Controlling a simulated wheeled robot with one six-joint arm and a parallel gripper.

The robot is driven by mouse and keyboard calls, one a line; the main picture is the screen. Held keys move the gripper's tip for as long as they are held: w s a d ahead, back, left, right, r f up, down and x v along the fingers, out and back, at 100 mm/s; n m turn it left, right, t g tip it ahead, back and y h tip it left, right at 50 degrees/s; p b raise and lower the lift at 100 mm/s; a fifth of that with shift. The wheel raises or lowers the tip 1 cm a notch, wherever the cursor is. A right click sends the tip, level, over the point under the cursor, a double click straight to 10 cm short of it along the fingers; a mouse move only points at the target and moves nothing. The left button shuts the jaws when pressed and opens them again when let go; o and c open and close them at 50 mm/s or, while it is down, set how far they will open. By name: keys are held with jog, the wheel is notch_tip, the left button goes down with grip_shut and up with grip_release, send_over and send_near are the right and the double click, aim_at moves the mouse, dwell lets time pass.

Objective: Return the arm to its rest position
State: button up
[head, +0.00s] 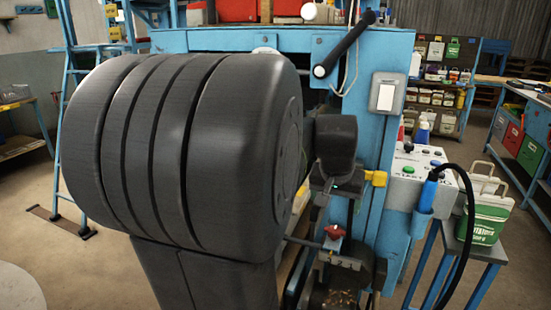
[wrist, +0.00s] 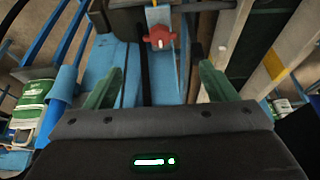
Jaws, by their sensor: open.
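My gripper (wrist: 161,68) shows in the wrist view with its two green fingers spread wide apart. Nothing is held between them; a blue frame and a dark strip show beyond the gap. A red knob (wrist: 160,37) is ahead of the fingertips, apart from them. In the head view my large dark grey arm links fill the left and middle, in front of the blue machine (head: 390,150). I cannot make out the gripper fingers in that view. A red knob (head: 335,232) also shows there, low on the machine.
A control box (head: 417,172) with coloured buttons and a blue holder with a black cable (head: 468,215) are right of the machine. A green and white sack (head: 487,222) stands on a small table. Shelves (head: 440,85) stand behind. A blue ladder (head: 72,100) is at left.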

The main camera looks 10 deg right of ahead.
aim_at(335, 229)
jog(key=b+x, duration=0.1)
jog(key=x, duration=1.1)
jog(key=shift+d+f, duration=0.1)
jog(key=shift+f, duration=0.35)
jog(key=shift+r, duration=0.15)
